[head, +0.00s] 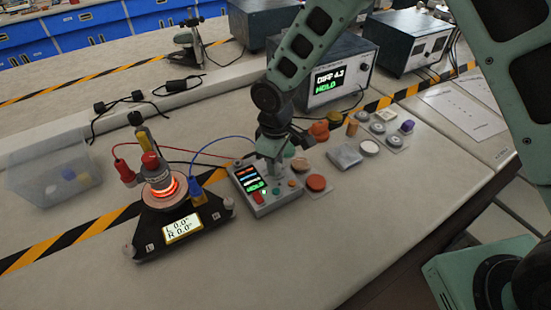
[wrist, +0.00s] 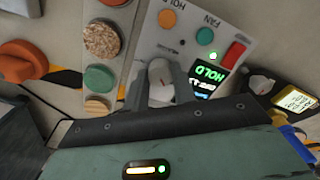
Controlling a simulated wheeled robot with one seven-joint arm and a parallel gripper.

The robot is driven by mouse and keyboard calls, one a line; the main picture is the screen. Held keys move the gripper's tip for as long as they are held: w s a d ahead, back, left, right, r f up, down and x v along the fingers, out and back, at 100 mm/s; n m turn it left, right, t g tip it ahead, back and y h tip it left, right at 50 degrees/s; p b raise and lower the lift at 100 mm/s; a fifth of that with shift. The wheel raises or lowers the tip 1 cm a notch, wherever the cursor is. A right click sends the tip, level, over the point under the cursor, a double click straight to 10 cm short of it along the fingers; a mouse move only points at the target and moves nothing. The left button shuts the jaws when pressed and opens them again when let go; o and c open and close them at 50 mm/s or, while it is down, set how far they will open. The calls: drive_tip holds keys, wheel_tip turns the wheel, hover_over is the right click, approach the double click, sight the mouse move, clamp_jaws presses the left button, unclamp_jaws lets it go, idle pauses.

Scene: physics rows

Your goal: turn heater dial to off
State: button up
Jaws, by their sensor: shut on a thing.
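The grey control box (head: 283,207) stands in the middle of the table in the head view, with a lit display and coloured buttons. In the wrist view its panel (wrist: 190,22) shows upside down, with a green HOLD readout (wrist: 209,77), a green lamp and a red switch. The pale round heater dial (wrist: 160,72) is on this panel. My gripper (wrist: 160,88) has its two fingers on either side of the dial, shut on it. In the head view my gripper (head: 271,153) points down over the box and hides the dial. The heater ring (head: 166,188) glows orange-red.
The black heater stand (head: 160,240) with its L/R readout is left of the box, with red and blue cables. Several coloured discs (head: 317,183) lie close to the right. A clear bin (head: 45,190) stands far left. The front table area is clear.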

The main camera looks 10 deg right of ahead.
drive_tip(key=n+p, duration=0.1)
drive_tip(key=n, duration=0.3)
drive_tip(key=shift+w+r+n, duration=0.1)
drive_tip(key=shift+n, duration=0.2)
drive_tip(key=shift+a+n+p, duration=0.1)
drive_tip(key=shift+n+p, duration=0.65)
drive_tip(key=shift+n, duration=1.55)
drive_tip(key=o, duration=1)
wheel_tip(320, 180, up, 17)
drive_tip(key=b, duration=0.1)
drive_tip(key=shift+r, duration=0.15)
